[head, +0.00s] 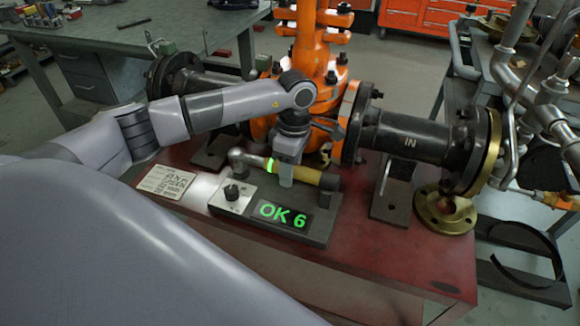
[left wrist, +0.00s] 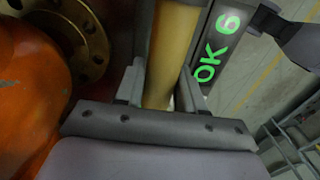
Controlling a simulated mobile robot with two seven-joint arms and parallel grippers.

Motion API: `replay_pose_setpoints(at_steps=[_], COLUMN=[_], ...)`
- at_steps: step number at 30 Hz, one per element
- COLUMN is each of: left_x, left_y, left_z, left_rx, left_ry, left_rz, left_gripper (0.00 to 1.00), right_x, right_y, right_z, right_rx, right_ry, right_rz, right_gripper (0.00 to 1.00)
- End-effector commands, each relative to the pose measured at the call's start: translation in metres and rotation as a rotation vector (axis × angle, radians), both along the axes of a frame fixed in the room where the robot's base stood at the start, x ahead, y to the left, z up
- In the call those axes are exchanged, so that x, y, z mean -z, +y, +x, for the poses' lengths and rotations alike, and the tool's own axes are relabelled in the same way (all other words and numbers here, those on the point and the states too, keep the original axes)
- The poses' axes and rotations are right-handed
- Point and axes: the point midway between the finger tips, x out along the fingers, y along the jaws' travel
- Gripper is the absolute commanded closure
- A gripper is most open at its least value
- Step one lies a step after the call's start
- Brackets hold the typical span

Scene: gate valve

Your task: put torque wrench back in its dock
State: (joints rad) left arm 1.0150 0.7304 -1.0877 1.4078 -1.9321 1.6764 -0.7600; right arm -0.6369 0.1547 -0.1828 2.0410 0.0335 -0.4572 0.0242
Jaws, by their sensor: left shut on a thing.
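The torque wrench (head: 307,175) has a tan-yellow handle, a green lit ring, a grey head at its left end and a dark tip at its right. My left gripper (head: 285,176) points down and is shut on the handle, which also shows between the fingers in the left wrist view (left wrist: 172,55). The wrench lies lengthwise over the back of the dock (head: 322,232), a dark block with a knob plate and a green "OK 6" display. I cannot tell whether the wrench touches its supports, as the gripper hides part of them. My right gripper is out of view.
The orange gate valve (head: 312,45) and its black flanged pipe (head: 410,135) stand close behind the wrench. A brass flange (head: 445,208) lies to the right. A printed plate (head: 172,183) lies left of the dock. The red table top (head: 350,255) is clear in front.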

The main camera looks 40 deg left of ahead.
Motion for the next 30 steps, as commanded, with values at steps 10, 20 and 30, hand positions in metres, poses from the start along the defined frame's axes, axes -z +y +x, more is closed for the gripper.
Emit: replay_pose_setpoints(at_steps=[10, 20, 30], left_x=[0.002, 0.003, -0.021], left_y=[0.0, 0.0, 0.0], left_z=[0.001, 0.001, 0.003], left_rx=[0.0, 0.0, -0.001], left_ry=[-0.005, -0.002, -0.004], left_rz=[-0.002, -0.001, 0.0], left_gripper=[1.0, 0.32, 0.32], right_x=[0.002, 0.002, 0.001], right_y=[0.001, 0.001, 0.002], right_z=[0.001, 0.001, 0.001], right_rx=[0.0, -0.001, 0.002], right_ry=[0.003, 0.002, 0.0], right_rz=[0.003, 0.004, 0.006], right_gripper=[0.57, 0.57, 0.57])
